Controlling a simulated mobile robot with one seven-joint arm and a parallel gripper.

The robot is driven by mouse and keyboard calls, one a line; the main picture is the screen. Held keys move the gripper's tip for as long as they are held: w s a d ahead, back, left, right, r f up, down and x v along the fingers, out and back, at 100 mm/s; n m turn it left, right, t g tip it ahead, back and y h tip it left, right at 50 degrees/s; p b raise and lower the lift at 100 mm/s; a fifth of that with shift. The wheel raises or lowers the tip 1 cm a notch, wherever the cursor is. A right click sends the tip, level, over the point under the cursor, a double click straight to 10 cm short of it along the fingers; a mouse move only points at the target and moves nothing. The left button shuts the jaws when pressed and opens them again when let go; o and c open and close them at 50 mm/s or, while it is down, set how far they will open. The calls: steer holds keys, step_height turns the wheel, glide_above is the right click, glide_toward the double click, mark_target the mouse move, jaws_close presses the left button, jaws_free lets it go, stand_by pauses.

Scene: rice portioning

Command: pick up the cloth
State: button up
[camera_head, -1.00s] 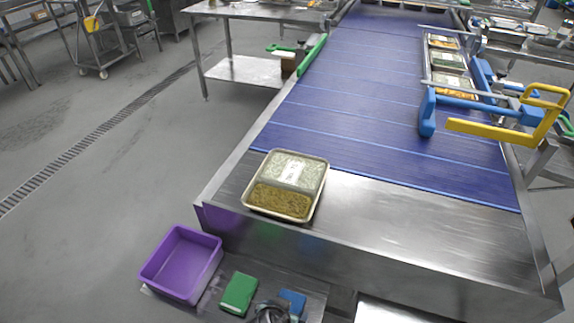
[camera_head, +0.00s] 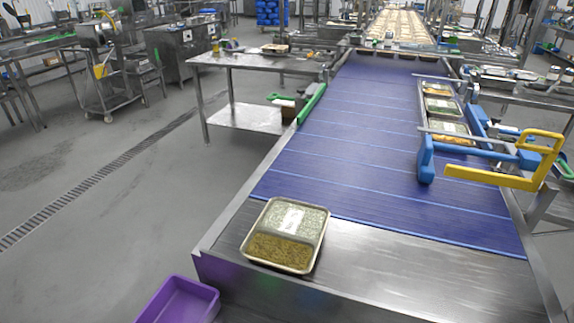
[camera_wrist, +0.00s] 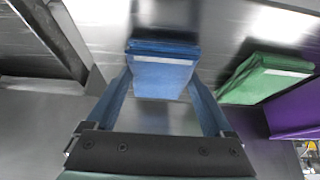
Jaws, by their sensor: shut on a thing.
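A blue folded cloth (camera_wrist: 163,72) is in the upper middle of the wrist view, over a steel surface. My gripper (camera_wrist: 162,82) has its two blue fingers at the cloth's left and right sides, shut on it. I cannot tell whether the cloth is clear of the surface. The cloth and my gripper are out of the head view.
A green folded item (camera_wrist: 263,78) lies right of the blue cloth, beside a purple bin (camera_wrist: 296,112); that bin shows partly in the head view (camera_head: 178,302).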

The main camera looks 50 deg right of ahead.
step_height(320, 180, up, 10)
steer(key=p, duration=0.1)
steer(key=shift+r, duration=0.25)
stand_by(0.4)
